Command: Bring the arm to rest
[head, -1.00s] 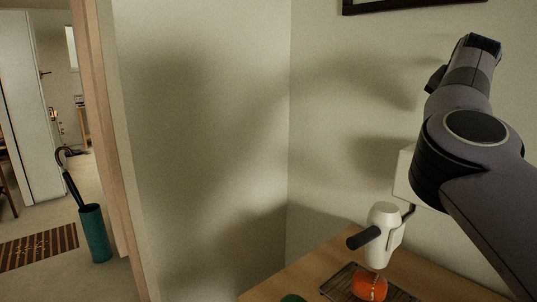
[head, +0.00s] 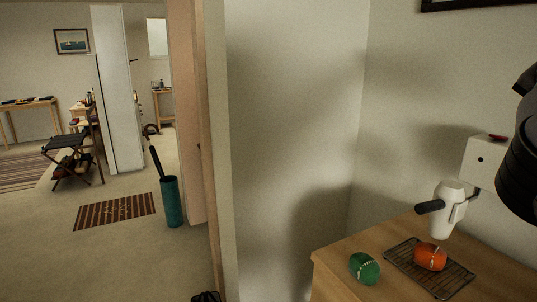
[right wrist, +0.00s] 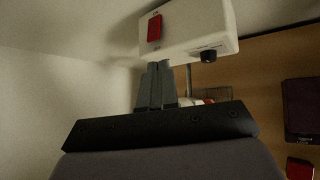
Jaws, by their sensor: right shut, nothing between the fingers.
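My right arm (head: 522,150) shows as a dark link at the right edge of the head view, and its gripper is outside that view. In the right wrist view my right gripper (right wrist: 157,88) is shut and empty, its grey fingers together. The fingers overlap the lower edge of a white box with a red switch (right wrist: 185,32) in the picture; whether they touch it I cannot tell. My left gripper is not in view.
A wooden table (head: 335,278) holds a green object (head: 364,268) and a wire rack (head: 447,283) with an orange object (head: 430,257). A white device with a black handle (head: 446,212) is above the rack. A wall corner and doorway lie left, with an umbrella stand (head: 172,203) beyond.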

